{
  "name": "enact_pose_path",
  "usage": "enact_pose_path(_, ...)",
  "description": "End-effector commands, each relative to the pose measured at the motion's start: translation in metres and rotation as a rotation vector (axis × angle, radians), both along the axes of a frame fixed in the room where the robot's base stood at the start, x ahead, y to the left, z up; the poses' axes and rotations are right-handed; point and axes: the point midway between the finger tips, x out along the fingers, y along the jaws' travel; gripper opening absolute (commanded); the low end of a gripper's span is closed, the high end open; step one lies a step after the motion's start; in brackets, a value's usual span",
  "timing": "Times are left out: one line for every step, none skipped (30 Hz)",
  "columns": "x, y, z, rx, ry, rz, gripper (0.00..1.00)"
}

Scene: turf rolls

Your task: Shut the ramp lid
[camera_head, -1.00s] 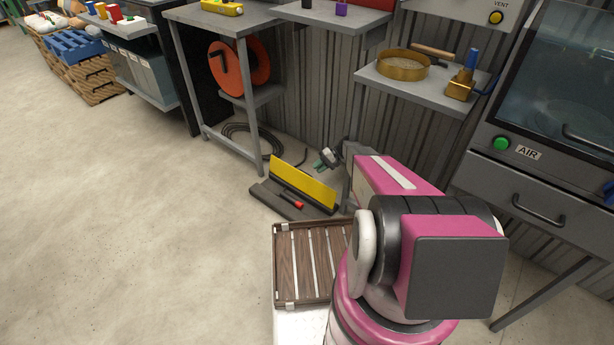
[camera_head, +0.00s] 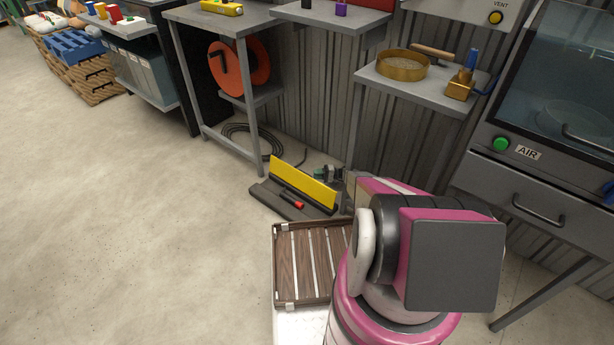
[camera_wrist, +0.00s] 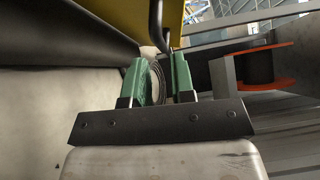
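The ramp lid is a yellow panel (camera_head: 300,184) raised above a dark grey base (camera_head: 272,201) on the floor, with a red-tipped part (camera_head: 298,205) lying on the base. The lid fills the upper middle of the wrist view (camera_wrist: 120,18). My gripper (camera_head: 325,172) is low, just behind the lid's right part, partly hidden by it. In the wrist view its green fingers (camera_wrist: 158,68) are apart with nothing gripped between them. A dark rod (camera_wrist: 156,22) shows ahead of the fingertips beside the yellow panel. I cannot tell whether the fingers touch the lid.
A slatted wooden tray (camera_head: 311,262) is in front of the ramp. A workbench (camera_head: 225,20) with an orange reel (camera_head: 258,75) beneath stands behind left, and a small shelf table (camera_head: 425,93) behind right. Coiled cable (camera_head: 240,135) lies on the floor. The left floor is clear.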

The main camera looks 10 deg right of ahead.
Motion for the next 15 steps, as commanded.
enact_pose_path(-0.001,0.010,0.001,0.000,0.001,0.001,0.23)
enact_pose_path(-0.001,0.015,0.001,-0.001,0.001,0.001,0.23)
enact_pose_path(-0.001,0.022,0.001,-0.002,0.001,0.001,0.23)
enact_pose_path(-0.001,0.027,0.001,-0.002,0.001,0.002,0.23)
enact_pose_path(-0.001,0.031,0.002,-0.002,0.001,0.002,0.23)
enact_pose_path(-0.001,0.036,0.002,-0.001,0.001,0.001,0.23)
enact_pose_path(-0.001,0.040,0.002,-0.001,0.001,0.001,0.23)
enact_pose_path(-0.001,0.043,0.002,-0.001,0.001,0.001,0.23)
enact_pose_path(0.000,0.047,0.002,-0.001,0.001,0.001,0.23)
enact_pose_path(0.000,0.050,0.003,-0.001,0.001,0.000,0.23)
enact_pose_path(0.000,0.052,0.003,-0.001,0.001,0.000,0.23)
enact_pose_path(0.000,0.054,0.003,-0.002,0.001,0.000,0.23)
enact_pose_path(0.000,0.055,0.003,-0.002,0.001,0.000,0.23)
enact_pose_path(0.000,0.056,0.003,-0.002,0.001,0.000,0.23)
enact_pose_path(0.000,0.057,0.003,-0.002,0.001,0.000,0.23)
